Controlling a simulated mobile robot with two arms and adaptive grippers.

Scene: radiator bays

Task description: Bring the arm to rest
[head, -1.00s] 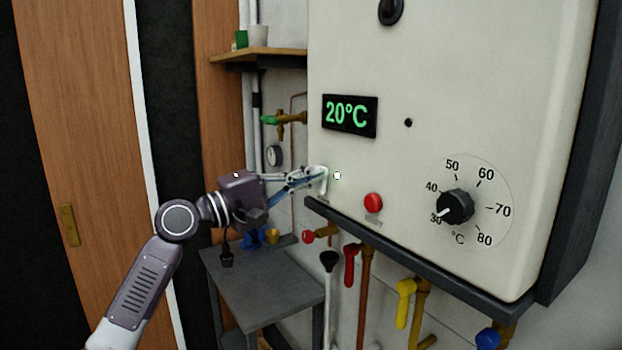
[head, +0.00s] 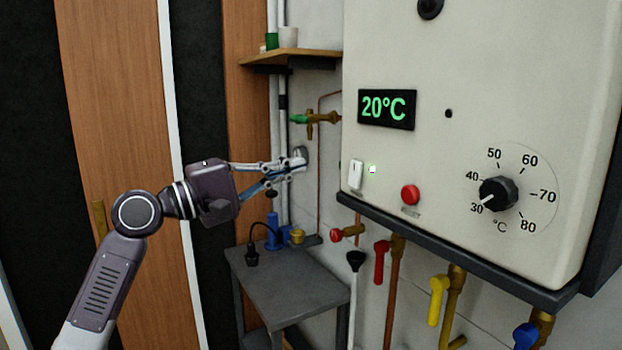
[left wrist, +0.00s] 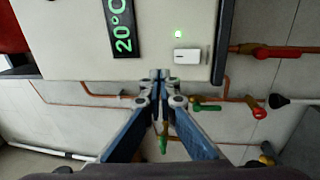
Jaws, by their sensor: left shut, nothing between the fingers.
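My left gripper (head: 298,162) is shut and empty in the head view, left of the boiler's (head: 470,90) left edge and apart from the white switch (head: 355,174). In the left wrist view its closed fingertips (left wrist: 160,76) point at the boiler's lower edge, with the switch (left wrist: 187,56) up and to the right. A small green light (head: 372,169) glows beside the switch. The display (head: 387,108) reads 20°C. The dial (head: 497,194) points near 30. My right gripper is not in view.
A grey table (head: 287,281) stands below, with a blue item (head: 273,233) on it. A wooden shelf (head: 290,58) is on the wall above. Valves with red (head: 381,258), yellow (head: 438,295) and blue (head: 525,335) handles hang under the boiler. A wooden door (head: 115,120) is at left.

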